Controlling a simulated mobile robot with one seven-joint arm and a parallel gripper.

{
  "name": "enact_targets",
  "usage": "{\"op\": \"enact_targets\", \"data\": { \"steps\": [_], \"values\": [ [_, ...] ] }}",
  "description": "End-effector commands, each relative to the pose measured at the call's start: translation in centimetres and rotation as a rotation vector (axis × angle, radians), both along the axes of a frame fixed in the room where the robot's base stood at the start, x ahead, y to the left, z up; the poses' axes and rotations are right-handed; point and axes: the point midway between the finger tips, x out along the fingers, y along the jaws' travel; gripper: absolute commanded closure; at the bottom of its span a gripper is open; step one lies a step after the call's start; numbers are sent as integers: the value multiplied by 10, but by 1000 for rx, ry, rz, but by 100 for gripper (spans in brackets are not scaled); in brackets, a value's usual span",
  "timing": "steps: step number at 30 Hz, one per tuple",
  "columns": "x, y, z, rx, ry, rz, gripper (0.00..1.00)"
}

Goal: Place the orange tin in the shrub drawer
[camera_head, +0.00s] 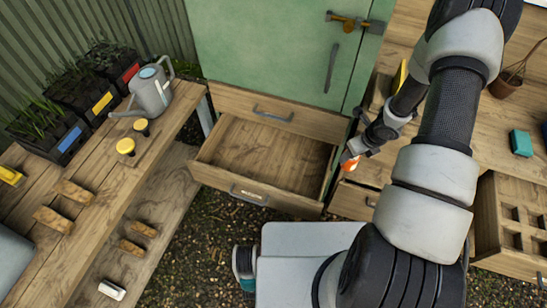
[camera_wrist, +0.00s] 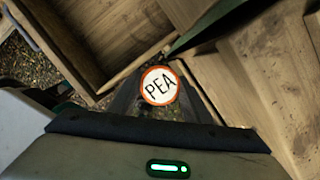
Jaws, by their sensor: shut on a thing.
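The orange tin (camera_head: 349,164) is at the end of my arm, near the right front corner of the open drawer. In the wrist view its round white lid (camera_wrist: 159,86) reads "PEA" inside an orange rim. My gripper (camera_head: 351,157) is shut on the tin, with a dark finger on either side of it in the wrist view. The wide lower drawer (camera_head: 228,186) of the green cabinet is pulled out and looks empty. Its front has a small label too small to read. The drawer also shows at upper left in the wrist view (camera_wrist: 107,38).
A closed drawer (camera_head: 232,100) sits above the open one, below the green cabinet doors (camera_head: 270,50). A wooden bench (camera_head: 90,185) at left holds plant trays, a watering can (camera_head: 151,92) and yellow-topped tins. At right are a workbench and a divided drawer (camera_head: 492,208).

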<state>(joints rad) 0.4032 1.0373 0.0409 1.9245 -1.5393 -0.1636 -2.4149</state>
Motion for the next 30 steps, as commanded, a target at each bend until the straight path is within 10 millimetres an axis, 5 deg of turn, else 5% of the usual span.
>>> {"op": "enact_targets", "data": {
  "steps": [30],
  "values": [
    [92,251,-1,0,-2,-2,82]
  ]
}}
